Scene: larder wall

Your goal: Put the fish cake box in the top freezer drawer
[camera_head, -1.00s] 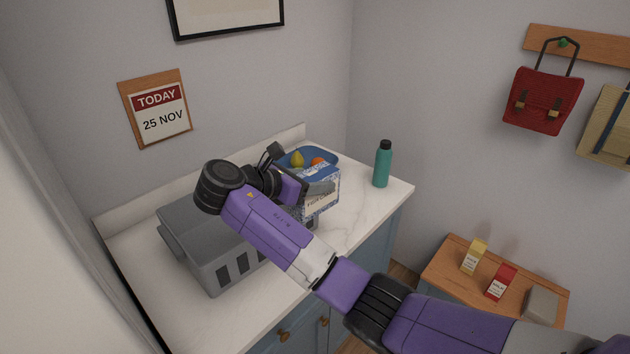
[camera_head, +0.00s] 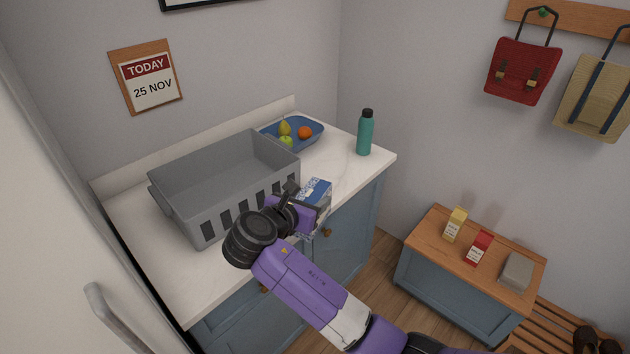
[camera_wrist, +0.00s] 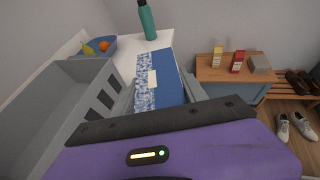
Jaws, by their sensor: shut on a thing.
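The fish cake box (camera_head: 317,190) is blue and white and is held at my gripper (camera_head: 308,207), beside the front edge of the counter. My gripper is shut on it; the arm hides part of the box in the head view. In the wrist view the box (camera_wrist: 160,78) stands out beyond the gripper's dark edge, with its blue face and a patterned band showing. The top freezer drawer is not in view. A pale door with a handle (camera_head: 112,318) stands at the left edge of the head view; I cannot tell whether it is the freezer.
A grey crate (camera_head: 210,215) stands on the white counter (camera_head: 345,172), left of the box. A blue fruit tray (camera_head: 312,141) and a green bottle (camera_head: 365,134) are behind. A low bench (camera_head: 420,243) with cartons stands at right, with open floor in between.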

